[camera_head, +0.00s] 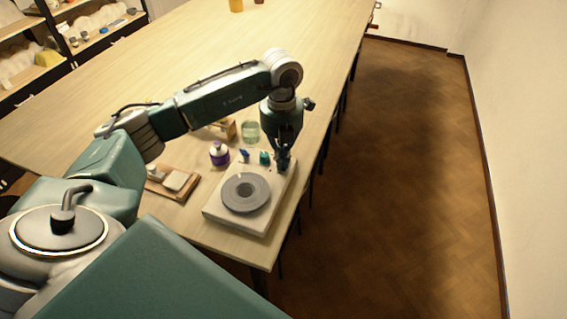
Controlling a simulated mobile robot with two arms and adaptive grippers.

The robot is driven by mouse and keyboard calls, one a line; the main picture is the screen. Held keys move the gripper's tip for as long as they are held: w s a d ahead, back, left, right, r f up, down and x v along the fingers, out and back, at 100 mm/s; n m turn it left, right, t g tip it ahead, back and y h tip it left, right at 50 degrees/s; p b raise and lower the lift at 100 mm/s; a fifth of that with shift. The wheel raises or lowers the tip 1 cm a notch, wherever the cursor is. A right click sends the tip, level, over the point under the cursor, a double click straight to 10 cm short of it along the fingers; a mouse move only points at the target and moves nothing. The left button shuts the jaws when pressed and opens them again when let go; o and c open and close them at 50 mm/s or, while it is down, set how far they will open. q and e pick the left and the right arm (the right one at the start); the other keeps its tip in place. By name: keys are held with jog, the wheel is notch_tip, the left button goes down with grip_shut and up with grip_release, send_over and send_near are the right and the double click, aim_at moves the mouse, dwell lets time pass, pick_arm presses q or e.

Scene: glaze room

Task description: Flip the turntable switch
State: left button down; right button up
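The turntable is a pale square box (222,219) with a round grey platter (246,193) on top, near the table's right front corner. My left arm reaches over the table from the left. Its gripper (284,167) points down at the turntable's far right corner, very close to its top. I cannot tell whether it touches. The fingers are dark and small, and whether they are open or shut is unclear. I cannot make out the switch; the gripper may hide it. My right gripper is out of view.
A purple jar (219,154), a green glass (250,131) and a small teal item (264,158) stand just behind the turntable. A wooden tray (171,185) lies left of it. The long table (310,40) is mostly clear farther back. Open floor (400,190) lies right.

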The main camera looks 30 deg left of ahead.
pick_arm(q)
jog(key=shift+r+p, duration=0.55)
jog(key=shift+r, duration=0.1)
jog(key=shift+r+p, duration=1.65)
jog(key=shift+r, duration=1.1)
jog(key=shift+f, duration=0.15)
